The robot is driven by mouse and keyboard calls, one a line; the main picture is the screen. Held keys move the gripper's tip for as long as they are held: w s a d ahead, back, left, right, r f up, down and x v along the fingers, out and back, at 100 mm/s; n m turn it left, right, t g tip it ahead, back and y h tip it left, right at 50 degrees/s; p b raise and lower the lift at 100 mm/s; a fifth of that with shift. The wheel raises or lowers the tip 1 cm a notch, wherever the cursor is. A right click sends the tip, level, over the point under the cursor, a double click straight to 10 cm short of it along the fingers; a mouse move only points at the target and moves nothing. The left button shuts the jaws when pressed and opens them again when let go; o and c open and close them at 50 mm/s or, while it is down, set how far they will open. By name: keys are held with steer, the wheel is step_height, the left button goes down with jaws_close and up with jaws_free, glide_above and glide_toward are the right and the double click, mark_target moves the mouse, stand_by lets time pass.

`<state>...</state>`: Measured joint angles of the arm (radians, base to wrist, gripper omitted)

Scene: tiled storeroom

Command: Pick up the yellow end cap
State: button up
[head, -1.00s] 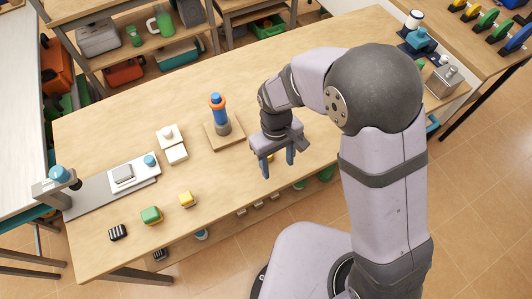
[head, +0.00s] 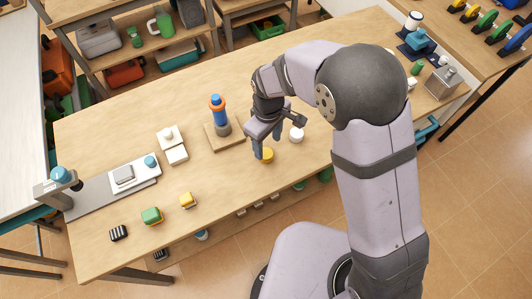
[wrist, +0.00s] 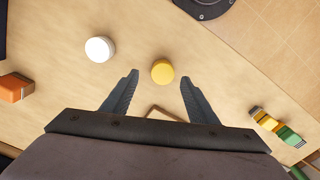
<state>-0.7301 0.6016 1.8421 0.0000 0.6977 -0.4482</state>
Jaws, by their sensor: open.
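The yellow end cap (head: 266,156) is a small round disc lying on the wooden table, close to the near edge. In the wrist view the yellow end cap (wrist: 162,71) lies just beyond the fingertips, about midway between them. My gripper (head: 265,148) is above the table right by the cap, pointing down. In the wrist view my gripper (wrist: 159,76) is open, with its two fingers spread and nothing between them. The height of the fingertips above the cap is hard to tell.
A white round cap (head: 296,134) lies to the right of the yellow one. A wooden base with a blue and orange post (head: 218,110) stands to the left. Yellow (head: 187,200) and green (head: 151,216) blocks sit further left. The wooden table (head: 240,180) is bare around the cap.

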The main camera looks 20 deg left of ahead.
mark_target(267, 154)
steer(key=shift+s+f+p, duration=0.15)
steer(key=shift+f+p, duration=0.25)
steer(key=shift+f, duration=0.9)
steer(key=shift+s+f+p, duration=0.15)
steer(key=shift+f+p, duration=0.25)
steer(key=shift+f, duration=0.85)
steer(key=shift+c, duration=0.6)
steer(key=c, duration=1)
